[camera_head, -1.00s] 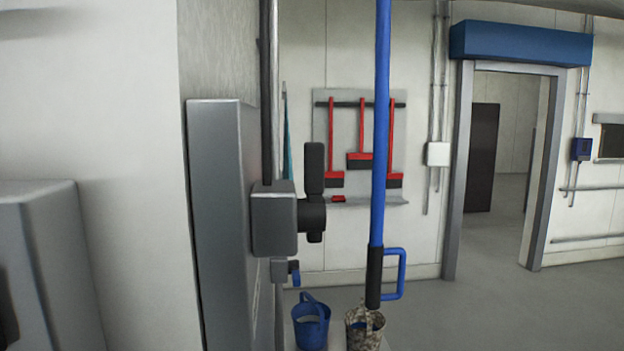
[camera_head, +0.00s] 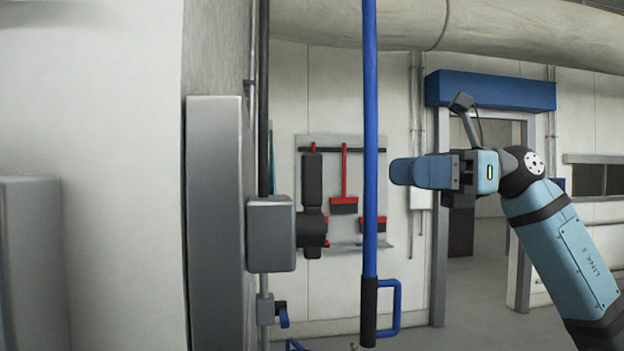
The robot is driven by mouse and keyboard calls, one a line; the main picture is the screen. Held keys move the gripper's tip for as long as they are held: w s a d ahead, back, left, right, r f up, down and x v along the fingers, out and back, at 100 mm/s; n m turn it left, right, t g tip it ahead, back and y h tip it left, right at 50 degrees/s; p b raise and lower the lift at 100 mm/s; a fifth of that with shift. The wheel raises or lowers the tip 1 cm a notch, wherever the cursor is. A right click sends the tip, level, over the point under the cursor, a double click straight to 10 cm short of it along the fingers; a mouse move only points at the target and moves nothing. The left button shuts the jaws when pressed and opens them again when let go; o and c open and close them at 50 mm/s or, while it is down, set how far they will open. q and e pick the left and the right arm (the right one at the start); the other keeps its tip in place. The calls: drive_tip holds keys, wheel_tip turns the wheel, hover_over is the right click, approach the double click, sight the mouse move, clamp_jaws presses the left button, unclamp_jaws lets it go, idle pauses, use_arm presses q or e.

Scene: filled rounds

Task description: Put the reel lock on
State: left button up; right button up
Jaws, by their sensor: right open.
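A grey box (camera_head: 271,235) with a black upright lever (camera_head: 312,190) on a round black hub is fixed to a vertical pipe at centre left. A blue pole or hose (camera_head: 370,130) hangs right of it, ending in a black grip with a blue loop handle (camera_head: 395,308). A small blue lever (camera_head: 283,314) sits on the pipe below the box. I cannot tell which part is the reel lock. My right gripper (camera_head: 397,172) is open, seen side-on, pointing left. It appears just right of the blue pole, apart from the black lever. My left gripper is not in view.
A tall grey cabinet (camera_head: 214,220) stands left of the box. A rack (camera_head: 345,150) with red-handled tools hangs on the back wall. A doorway with a blue header (camera_head: 490,90) lies behind my right arm. The top of a blue bucket (camera_head: 295,345) shows at the bottom.

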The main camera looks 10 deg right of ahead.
sight(314, 174)
drive_tip(key=a+p, duration=0.2)
drive_tip(key=a, duration=1.1)
drive_tip(key=shift+r+p, duration=0.1)
drive_tip(key=shift+p, duration=0.3)
drive_tip(key=shift+a, duration=0.35)
clamp_jaws()
drive_tip(key=n+b, duration=0.1)
drive_tip(key=s+n+b, duration=0.1)
drive_tip(key=b, duration=0.1)
drive_tip(key=shift+s+f, duration=0.2)
drive_tip(key=shift+f, duration=0.15)
drive_tip(key=shift+s+n+b, duration=0.1)
drive_tip(key=shift+n+b, duration=0.3)
drive_tip(key=shift+r, duration=0.15)
unclamp_jaws()
